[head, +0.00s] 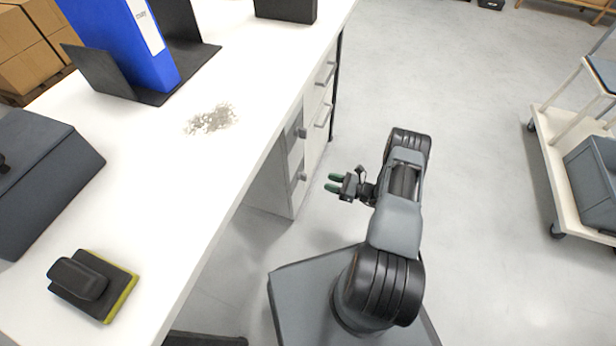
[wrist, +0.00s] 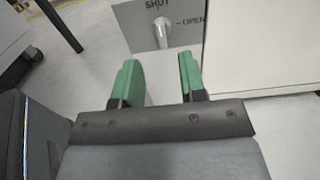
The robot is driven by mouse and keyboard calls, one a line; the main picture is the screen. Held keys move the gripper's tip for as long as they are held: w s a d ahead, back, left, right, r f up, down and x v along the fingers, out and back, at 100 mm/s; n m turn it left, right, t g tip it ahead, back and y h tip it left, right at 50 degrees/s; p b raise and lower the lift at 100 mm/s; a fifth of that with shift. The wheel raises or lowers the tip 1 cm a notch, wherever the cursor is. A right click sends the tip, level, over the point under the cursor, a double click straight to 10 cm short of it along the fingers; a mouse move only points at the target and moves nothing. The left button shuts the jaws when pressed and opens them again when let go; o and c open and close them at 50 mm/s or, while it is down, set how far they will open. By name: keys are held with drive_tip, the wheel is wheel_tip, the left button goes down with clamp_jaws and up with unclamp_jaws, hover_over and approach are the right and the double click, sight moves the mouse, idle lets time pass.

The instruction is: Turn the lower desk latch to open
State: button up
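The lower desk latch (head: 302,177) is a small grey handle on the grey end panel of the desk's drawer unit. A similar upper latch (head: 302,132) sits above it. In the wrist view one pale latch (wrist: 162,32) shows ahead of the fingers, on a grey plate marked "SHUT" above and "OPEN" to its right. I cannot tell its exact turn angle. My gripper (head: 332,182) has green fingers and is to the right of the lower latch, apart from it. In the wrist view my gripper (wrist: 161,78) is open, with nothing between the fingers.
The white desk (head: 190,180) fills the left side, bearing a blue binder (head: 135,40), a dark case (head: 45,175) and an eraser-like block (head: 92,285). A cart (head: 560,160) stands at the right. The grey floor (head: 450,90) between is clear.

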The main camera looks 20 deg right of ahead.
sight(303, 177)
drive_tip(key=b+x, duration=0.1)
drive_tip(key=x, duration=0.8)
drive_tip(key=shift+a+b, duration=0.15)
drive_tip(key=shift+b, duration=0.25)
clamp_jaws()
